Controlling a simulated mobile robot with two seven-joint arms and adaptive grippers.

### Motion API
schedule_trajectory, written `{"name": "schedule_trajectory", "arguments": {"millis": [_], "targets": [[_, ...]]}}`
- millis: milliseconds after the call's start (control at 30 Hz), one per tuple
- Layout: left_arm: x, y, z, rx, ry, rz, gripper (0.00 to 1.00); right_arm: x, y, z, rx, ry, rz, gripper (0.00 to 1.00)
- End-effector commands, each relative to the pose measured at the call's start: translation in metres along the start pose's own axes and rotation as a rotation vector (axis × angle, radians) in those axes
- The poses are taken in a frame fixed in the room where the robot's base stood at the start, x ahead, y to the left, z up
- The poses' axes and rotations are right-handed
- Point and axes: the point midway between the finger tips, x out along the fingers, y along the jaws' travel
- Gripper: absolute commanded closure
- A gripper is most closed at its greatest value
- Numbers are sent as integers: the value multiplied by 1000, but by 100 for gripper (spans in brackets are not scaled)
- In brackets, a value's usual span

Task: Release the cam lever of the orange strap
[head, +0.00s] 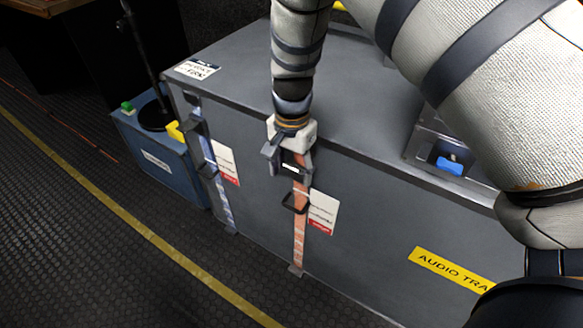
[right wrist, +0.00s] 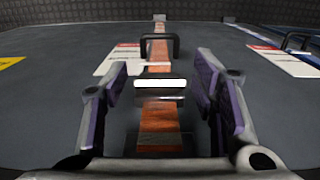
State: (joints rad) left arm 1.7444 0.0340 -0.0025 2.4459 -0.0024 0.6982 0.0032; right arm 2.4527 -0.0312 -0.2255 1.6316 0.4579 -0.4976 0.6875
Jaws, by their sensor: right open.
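The orange strap (head: 299,230) runs down the front face of a large grey case (head: 255,225). In the head view a dark buckle with its cam lever (head: 291,169) sits on the strap near the case's top edge. My right gripper (head: 283,158) is at this buckle, partly covering it. In the right wrist view the gripper (right wrist: 160,95) is open, one finger on each side of the orange strap (right wrist: 160,120) and the dark lever (right wrist: 160,84) with its white patch. I cannot tell whether the fingers touch the lever. My left gripper is not in view.
A blue box (head: 160,160) stands left of the case. A blue-tabbed latch (head: 449,166) is at right. Floor is clear in front.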

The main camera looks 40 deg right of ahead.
Motion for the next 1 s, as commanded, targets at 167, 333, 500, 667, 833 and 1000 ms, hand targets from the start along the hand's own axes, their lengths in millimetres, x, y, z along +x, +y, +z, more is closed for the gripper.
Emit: {"name": "schedule_trajectory", "arguments": {"millis": [167,333,500,667,833,1000], "targets": [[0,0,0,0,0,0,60,0,0,0,0,0,0,69],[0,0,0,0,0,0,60,0,0,0,0,0,1,95],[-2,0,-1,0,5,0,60,-2,0,-3,5,-72,-1,95],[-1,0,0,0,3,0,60,-4,0,-5,2,-171,1,95],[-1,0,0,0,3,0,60,-4,1,-5,0,-182,3,95],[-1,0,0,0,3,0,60,-4,1,-5,0,-181,4,54]]}}
